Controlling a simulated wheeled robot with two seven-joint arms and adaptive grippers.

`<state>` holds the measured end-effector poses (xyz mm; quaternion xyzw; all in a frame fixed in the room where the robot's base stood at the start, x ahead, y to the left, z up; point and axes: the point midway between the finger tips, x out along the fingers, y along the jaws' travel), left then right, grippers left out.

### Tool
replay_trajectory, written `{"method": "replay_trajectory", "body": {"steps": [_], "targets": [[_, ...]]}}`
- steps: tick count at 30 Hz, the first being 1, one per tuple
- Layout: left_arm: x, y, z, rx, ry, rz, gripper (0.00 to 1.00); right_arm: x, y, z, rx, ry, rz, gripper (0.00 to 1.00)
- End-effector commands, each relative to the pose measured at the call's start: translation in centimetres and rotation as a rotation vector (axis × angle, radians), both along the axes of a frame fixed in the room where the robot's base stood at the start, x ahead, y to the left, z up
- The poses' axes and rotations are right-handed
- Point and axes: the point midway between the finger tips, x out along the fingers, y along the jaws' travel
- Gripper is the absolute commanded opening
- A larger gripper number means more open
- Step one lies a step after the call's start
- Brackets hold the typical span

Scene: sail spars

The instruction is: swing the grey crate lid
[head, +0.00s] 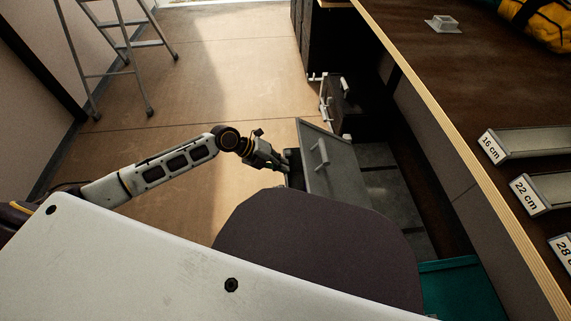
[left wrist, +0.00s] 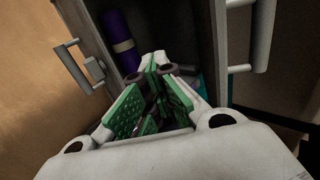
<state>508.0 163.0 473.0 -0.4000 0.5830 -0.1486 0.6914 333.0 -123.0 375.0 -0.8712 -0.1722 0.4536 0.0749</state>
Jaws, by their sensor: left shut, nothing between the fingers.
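A grey panel with a bar handle, which looks like the grey crate lid (head: 340,178), stands tilted near the middle of the head view. Its bar handle (head: 321,153) faces up. My left gripper (head: 284,163) is shut and empty at the panel's left edge; I cannot tell whether it touches. In the left wrist view the shut green-padded fingers (left wrist: 160,88) point into a dark opening. A grey panel with a handle (left wrist: 264,38) is at the right there. The crate's body is mostly hidden by the panel and my own body. My right gripper is not in view.
A smaller grey door (head: 331,98) with a handle stands open beyond the panel. A purple roll (left wrist: 119,42) is inside the opening. A workbench (head: 440,75) with labelled holders runs along the right. A stepladder (head: 125,45) stands far left. The floor between is clear.

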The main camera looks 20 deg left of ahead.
Motion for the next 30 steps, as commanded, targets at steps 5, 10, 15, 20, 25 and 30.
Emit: {"method": "replay_trajectory", "body": {"steps": [5, 10, 15, 20, 25, 30], "targets": [[-0.3, 0.8, -1.2, 0.001, 0.000, 0.000, 0.00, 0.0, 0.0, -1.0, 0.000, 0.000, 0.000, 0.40], [-0.5, 1.2, -1.7, 0.001, 0.000, 0.000, 0.00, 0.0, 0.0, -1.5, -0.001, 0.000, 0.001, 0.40], [-0.5, 1.3, -1.7, 0.000, 0.001, -0.001, 0.00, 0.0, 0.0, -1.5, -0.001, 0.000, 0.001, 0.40], [-0.5, 1.3, -1.6, 0.000, 0.000, 0.000, 0.04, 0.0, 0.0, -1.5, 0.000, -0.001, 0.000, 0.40], [-0.5, 1.3, -1.6, 0.000, 0.000, 0.000, 0.23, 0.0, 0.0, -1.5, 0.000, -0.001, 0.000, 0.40], [-0.5, 1.3, -1.6, 0.000, 0.000, 0.000, 0.23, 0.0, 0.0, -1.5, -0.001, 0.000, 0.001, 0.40]]}}
